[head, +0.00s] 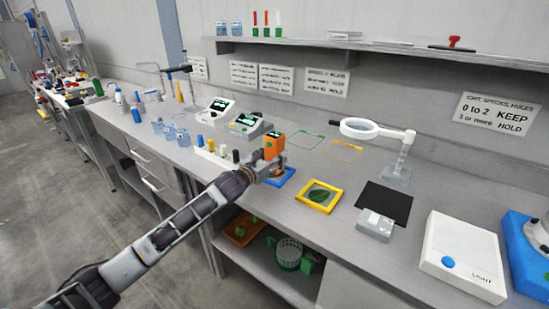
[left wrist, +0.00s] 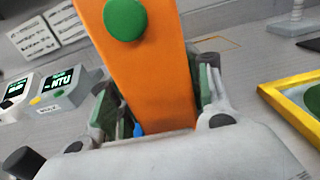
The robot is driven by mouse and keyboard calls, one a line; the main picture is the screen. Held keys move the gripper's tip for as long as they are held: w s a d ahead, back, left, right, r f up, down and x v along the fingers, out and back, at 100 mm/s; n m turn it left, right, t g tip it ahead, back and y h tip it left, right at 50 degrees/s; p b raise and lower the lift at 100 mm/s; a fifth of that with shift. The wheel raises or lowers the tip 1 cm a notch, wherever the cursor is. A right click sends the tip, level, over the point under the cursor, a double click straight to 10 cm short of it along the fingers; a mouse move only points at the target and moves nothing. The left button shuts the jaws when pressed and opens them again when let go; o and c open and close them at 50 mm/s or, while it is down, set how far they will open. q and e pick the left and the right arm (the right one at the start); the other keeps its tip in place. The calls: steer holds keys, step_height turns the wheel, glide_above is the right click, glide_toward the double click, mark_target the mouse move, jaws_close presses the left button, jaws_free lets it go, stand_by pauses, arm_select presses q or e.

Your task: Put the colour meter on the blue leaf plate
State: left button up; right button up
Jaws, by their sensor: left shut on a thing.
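The colour meter (head: 274,145) is orange with a dark screen and stands roughly upright. My left gripper (head: 268,168) is shut on its lower part. In the left wrist view the orange body of the meter (left wrist: 160,75), with a green round button, rises between the two fingers (left wrist: 155,115). The blue leaf plate (head: 287,178) is a blue frame on the bench, right beneath and behind the gripper, which hides much of it. I cannot tell whether the meter touches the plate. My right gripper is not in view.
A yellow-framed plate with a green leaf (head: 319,196) lies just right. Several capped bottles (head: 222,150) stand close left, with two meters with screens (head: 245,124) behind. A magnifier lamp (head: 372,129), black mat (head: 385,202) and white light box (head: 462,258) are further right.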

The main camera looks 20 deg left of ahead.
arm_select(q)
steer(key=shift+f, duration=0.15)
steer(key=o, duration=1.1)
steer(key=shift+c, duration=0.2)
steer(key=shift+v, duration=6.05)
